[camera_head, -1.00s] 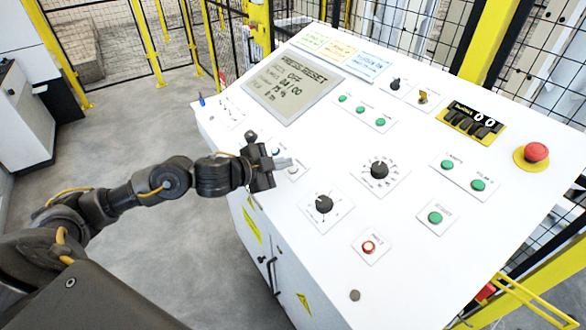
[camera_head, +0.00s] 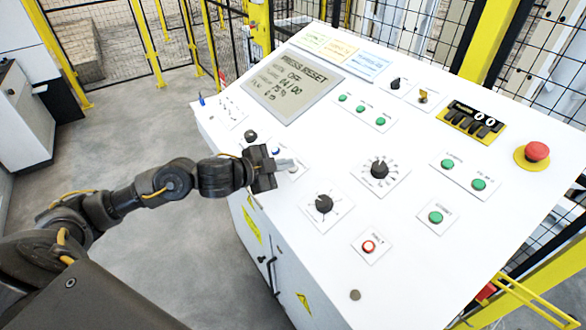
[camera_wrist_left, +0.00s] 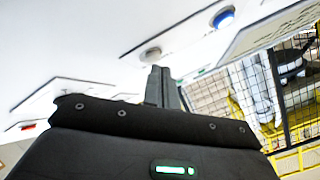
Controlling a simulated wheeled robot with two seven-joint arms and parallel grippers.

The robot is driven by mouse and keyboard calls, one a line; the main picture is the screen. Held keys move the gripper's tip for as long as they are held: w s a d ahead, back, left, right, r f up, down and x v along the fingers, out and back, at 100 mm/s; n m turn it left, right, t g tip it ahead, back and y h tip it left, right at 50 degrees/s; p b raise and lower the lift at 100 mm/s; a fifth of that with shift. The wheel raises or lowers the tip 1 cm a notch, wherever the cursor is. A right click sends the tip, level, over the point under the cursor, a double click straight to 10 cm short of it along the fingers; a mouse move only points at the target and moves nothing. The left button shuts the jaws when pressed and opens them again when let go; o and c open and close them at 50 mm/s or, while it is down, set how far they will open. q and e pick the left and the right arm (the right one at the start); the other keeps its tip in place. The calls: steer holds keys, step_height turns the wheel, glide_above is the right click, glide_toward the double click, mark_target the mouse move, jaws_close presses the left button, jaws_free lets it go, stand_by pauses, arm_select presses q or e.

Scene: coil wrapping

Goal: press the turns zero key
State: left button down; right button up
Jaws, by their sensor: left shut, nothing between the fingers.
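The white sloping control panel (camera_head: 330,150) carries the keys. A pale round key (camera_head: 293,170) lies at my left gripper's fingertips; it shows just beyond them in the wrist view (camera_wrist_left: 150,53). A blue key (camera_head: 276,151) is close behind; it glows in the wrist view (camera_wrist_left: 222,17). The labels are too small to read, so I cannot tell which is the turns zero key. My left gripper (camera_head: 288,163) is shut and empty, low over the panel's left part; I cannot tell whether it touches the pale key. My right gripper is out of view.
A red mushroom button (camera_head: 536,152) and a counter (camera_head: 474,120) are far right.

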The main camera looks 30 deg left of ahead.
arm_select(q)
steer(key=shift+w+f, duration=0.1)
steer(key=shift+f, duration=0.3)
stand_by(0.7)
stand_by(0.3)
steer(key=shift+s+a+r+p, duration=0.1)
steer(key=shift+s+r+p, duration=0.2)
steer(key=shift+r+p, duration=0.4)
steer(key=shift+r, duration=0.15)
steer(key=shift+s+a+r+p, duration=0.1)
steer(key=shift+a+r+p, duration=0.05)
steer(key=shift+r+p, duration=0.45)
steer(key=r+p, duration=0.1)
steer(key=s+r+p, duration=0.1)
steer(key=r+p, duration=0.1)
steer(key=shift+s+a+r, duration=0.1)
steer(key=shift+s+a, duration=0.15)
steer(key=shift+a, duration=0.1)
